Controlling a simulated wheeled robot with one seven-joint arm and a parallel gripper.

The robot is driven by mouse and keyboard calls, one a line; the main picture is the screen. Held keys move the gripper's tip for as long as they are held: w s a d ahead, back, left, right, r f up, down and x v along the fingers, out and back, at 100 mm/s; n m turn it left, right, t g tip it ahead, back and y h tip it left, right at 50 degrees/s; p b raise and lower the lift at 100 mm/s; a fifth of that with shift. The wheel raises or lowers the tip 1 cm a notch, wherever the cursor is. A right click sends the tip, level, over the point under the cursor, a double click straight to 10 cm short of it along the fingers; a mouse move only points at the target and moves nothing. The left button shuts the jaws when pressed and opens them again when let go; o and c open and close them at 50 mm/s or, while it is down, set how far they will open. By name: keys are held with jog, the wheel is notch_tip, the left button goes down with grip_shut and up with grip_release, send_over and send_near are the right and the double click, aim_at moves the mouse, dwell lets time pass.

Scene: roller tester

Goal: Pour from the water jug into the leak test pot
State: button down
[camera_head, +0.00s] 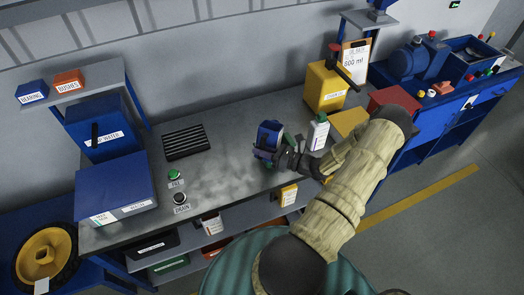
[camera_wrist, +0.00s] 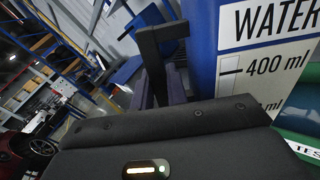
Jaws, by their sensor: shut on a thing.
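The blue water jug (camera_head: 268,134) is held in my gripper (camera_head: 278,153) above the workbench. In the wrist view the jug (camera_wrist: 203,45) fills the upper right, with a white label reading WATER and a 400 ml mark. My gripper (camera_wrist: 160,62) is shut on the jug's handle side. A green thing with a label beginning TES (camera_wrist: 300,121), likely the leak test pot, shows below and beside the jug at the lower right edge. In the head view it is mostly hidden behind my gripper. The water level inside the jug cannot be seen.
A white bottle with a green top (camera_head: 318,133) stands close right of my gripper. A black grate (camera_head: 186,142) and blue boxes (camera_head: 115,188) are left. Bare bench (camera_head: 225,170) lies between.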

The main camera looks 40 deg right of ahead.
jog(key=shift+d+f+n+b, duration=0.15)
jog(key=shift+f+n+b, duration=0.45)
jog(key=shift+f+n, duration=0.25)
jog(key=shift+w+f+n, duration=0.1)
jog(key=shift+n, duration=0.25)
jog(key=shift+w+d+f+n+b, duration=0.1)
jog(key=shift+d+f+n+b, duration=0.1)
jog(key=shift+f+n+b, duration=0.25)
jog(key=shift+w+d+f+n+b, duration=0.15)
jog(key=shift+f+n+b, duration=0.1)
jog(key=shift+f+b, duration=0.35)
jog(key=shift+d+f+n, duration=0.15)
jog(key=shift+f+n, duration=0.05)
jog(key=shift+n, duration=0.2)
jog(key=shift+r, duration=0.1)
